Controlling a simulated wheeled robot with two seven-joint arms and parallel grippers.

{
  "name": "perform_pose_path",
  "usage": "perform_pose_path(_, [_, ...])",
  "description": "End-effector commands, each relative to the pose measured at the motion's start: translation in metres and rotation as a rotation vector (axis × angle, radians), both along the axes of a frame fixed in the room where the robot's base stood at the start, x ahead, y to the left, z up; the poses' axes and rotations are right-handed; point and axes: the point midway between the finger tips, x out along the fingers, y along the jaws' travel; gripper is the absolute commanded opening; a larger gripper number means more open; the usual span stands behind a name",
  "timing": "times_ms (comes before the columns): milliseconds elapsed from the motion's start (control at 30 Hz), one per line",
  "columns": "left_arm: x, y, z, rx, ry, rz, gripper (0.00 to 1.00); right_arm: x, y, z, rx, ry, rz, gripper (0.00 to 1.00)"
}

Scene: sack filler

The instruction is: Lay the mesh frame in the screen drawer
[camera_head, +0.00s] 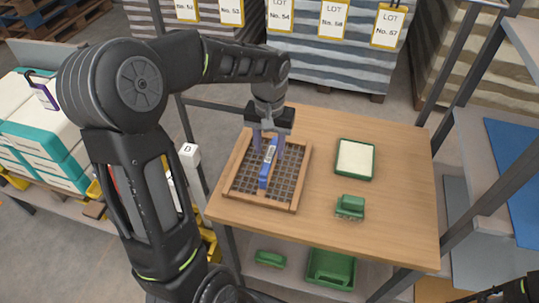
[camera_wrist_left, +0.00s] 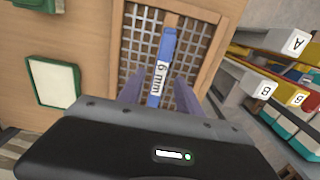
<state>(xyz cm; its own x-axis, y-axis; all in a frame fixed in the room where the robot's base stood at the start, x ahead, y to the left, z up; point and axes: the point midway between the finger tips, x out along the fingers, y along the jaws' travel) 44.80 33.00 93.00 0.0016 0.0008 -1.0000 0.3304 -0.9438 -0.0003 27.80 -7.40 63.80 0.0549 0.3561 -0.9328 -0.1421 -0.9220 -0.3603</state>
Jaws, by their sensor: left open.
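The mesh frame (camera_head: 235,183) is a wooden rectangle with a dark grid and a blue bar (camera_head: 265,176) across its middle. It lies flat on the left part of the wooden table. In the left wrist view the blue bar (camera_wrist_left: 167,48) carries a "6 mm" label, and the grid (camera_wrist_left: 140,42) shows on both sides. My left gripper (camera_head: 269,148) is open above the frame, its purple fingers on either side of the bar, apparently not pressing on it. I cannot pick out the screen drawer. My right gripper does not show.
On the table (camera_head: 400,205) lie a green-rimmed white pad (camera_head: 355,159) and a green block-like tool (camera_head: 350,207). Green containers (camera_head: 331,268) sit on the shelf below. Metal posts stand around the table; stacked sacks with LOT tags stand behind. The table's right side is clear.

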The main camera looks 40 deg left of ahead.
Motion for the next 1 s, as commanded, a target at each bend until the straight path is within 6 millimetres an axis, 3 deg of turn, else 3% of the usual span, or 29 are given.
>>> perform_pose_path(200, [0.001, -0.001, 0.047, 0.000, -0.005, -0.001, 0.42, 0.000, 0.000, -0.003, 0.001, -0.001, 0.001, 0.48])
perform_pose_path(400, [0.000, 0.000, 0.073, 0.000, -0.002, -0.001, 0.42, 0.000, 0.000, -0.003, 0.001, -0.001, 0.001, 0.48])
perform_pose_path(1000, [0.000, 0.000, 0.077, -0.001, 0.000, -0.001, 0.42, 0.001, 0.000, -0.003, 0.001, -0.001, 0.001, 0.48])
